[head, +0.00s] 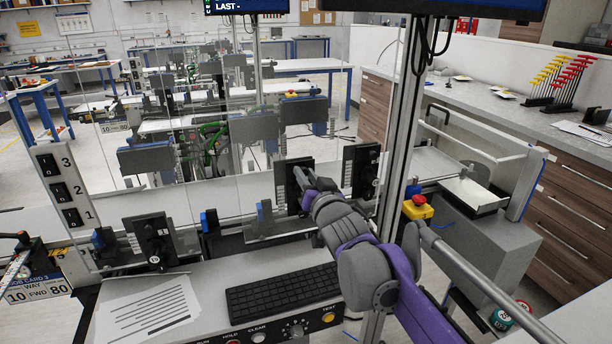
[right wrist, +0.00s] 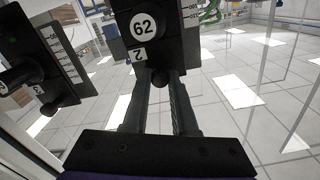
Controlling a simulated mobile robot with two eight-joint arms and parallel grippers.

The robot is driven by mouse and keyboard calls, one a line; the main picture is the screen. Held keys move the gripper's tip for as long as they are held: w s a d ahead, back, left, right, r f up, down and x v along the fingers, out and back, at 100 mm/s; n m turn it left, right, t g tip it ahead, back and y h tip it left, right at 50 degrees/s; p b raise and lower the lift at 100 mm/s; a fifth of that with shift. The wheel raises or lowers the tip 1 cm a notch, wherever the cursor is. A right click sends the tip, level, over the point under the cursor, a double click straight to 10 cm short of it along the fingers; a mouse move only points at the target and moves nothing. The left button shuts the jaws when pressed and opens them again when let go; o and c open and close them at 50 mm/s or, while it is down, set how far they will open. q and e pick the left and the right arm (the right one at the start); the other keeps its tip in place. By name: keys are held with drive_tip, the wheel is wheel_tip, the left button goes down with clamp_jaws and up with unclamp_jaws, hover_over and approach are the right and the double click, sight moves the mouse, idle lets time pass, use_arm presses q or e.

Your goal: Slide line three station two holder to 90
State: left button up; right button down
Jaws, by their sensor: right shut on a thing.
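In the right wrist view my right gripper (right wrist: 160,80) has both fingers closed on the dark knob at the holder's edge. The fingers hide part of the knob. My left gripper is in neither view.
Black holders stand left (head: 155,240) and right (head: 360,170) of the middle one. Clear panels rise behind them. A keyboard (head: 283,294) and printed sheet (head: 148,310) lie in front. A metal post (head: 398,120) and red-yellow stop button (head: 418,206) stand near my right arm.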

drive_tip(key=shift+f+b, duration=0.4)
drive_tip(key=shift+f, duration=0.45)
drive_tip(key=shift+r, duration=0.1)
drive_tip(key=c, duration=0.7)
unclamp_jaws()
drive_tip(key=v, duration=1.1)
drive_tip(key=shift+d, duration=0.1)
